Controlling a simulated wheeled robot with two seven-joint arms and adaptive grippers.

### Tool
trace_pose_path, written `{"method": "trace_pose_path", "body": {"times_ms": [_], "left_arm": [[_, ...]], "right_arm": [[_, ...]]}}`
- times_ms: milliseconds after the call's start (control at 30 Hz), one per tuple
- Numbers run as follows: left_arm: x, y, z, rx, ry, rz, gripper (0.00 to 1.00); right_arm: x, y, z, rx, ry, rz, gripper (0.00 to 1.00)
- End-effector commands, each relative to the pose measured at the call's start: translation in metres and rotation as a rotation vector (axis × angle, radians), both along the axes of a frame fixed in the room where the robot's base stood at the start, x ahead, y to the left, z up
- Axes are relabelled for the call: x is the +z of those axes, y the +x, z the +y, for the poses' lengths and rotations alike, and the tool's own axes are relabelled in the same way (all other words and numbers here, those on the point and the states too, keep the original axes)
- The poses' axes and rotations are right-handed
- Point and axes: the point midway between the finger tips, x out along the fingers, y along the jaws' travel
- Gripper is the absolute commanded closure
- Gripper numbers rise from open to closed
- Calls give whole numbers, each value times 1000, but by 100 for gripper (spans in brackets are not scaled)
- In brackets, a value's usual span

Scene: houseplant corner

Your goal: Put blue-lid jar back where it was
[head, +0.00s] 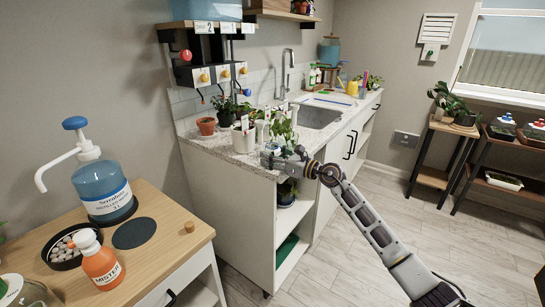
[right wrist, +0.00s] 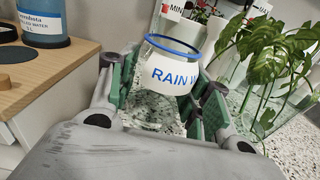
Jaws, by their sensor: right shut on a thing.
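The blue-lid jar (right wrist: 170,72) is a pale vessel with a blue band around its top and a label that reads "RAIN W", the rest cut off by a finger. It shows between the green-padded fingers of my right gripper (right wrist: 160,100), which is shut on it. It looks tilted in the right wrist view, with speckled counter below it. In the head view my right gripper (head: 268,157) is at the near edge of the counter (head: 215,150), beside potted plants. The jar is hard to pick out there. My left gripper is not in view.
A leafy plant (right wrist: 262,50) stands close on the right of my right gripper. A terracotta pot (head: 206,126) and other pots crowd the counter end. A wooden cart (head: 170,235) at left holds a blue pump bottle (head: 103,190), a dark round pad (head: 134,233) and an orange mister (head: 101,265).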

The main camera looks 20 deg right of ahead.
Motion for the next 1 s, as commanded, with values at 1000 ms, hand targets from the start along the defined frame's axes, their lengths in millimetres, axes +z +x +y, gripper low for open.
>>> {"method": "trace_pose_path", "body": {"times_ms": [1000], "left_arm": [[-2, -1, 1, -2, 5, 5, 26]], "right_arm": [[1, -20, -16, -1, -1, 2, 42]]}}
